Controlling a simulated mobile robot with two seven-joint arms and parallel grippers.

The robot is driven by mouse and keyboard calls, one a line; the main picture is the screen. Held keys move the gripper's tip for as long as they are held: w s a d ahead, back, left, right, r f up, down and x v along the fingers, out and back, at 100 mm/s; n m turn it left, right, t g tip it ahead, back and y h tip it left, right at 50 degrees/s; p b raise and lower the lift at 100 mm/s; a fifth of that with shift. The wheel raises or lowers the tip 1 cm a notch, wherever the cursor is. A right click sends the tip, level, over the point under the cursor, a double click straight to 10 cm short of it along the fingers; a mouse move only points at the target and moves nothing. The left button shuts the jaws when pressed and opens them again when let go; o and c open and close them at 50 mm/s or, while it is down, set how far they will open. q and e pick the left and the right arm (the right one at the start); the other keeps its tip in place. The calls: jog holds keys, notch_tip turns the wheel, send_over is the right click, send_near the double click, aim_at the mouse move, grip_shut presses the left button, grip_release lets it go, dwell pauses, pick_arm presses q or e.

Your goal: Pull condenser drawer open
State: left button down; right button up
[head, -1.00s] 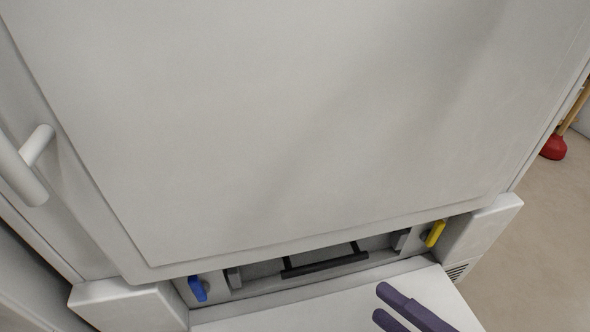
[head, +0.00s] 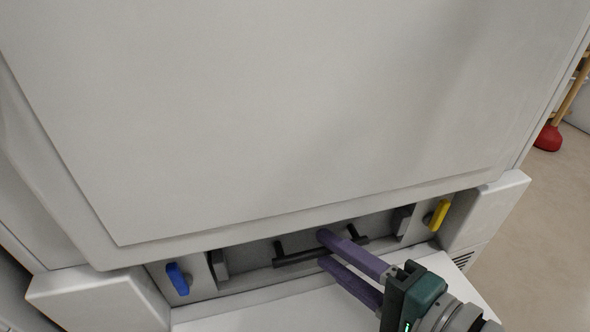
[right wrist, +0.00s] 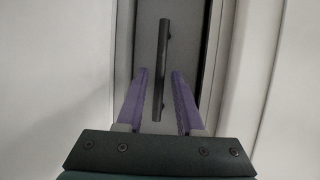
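The condenser drawer sits in a low recess at the foot of a large white appliance. Its black bar handle (head: 300,256) runs across the drawer front; it also shows in the right wrist view (right wrist: 162,62). My right gripper (head: 322,248) reaches in from the lower right with its purple fingers apart. In the right wrist view the open fingers (right wrist: 158,75) stand on either side of the handle's near end, with gaps on both sides. In the head view the upper finger overlaps the handle's right part. My left gripper is not in view.
A blue lever (head: 177,279) is left of the drawer and a yellow lever (head: 438,215) is right of it. A white flap (head: 250,315) lies open below the recess. White corner blocks flank it. A red plunger (head: 548,138) stands on the floor at right.

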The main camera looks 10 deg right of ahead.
grip_shut()
dwell(1.1)
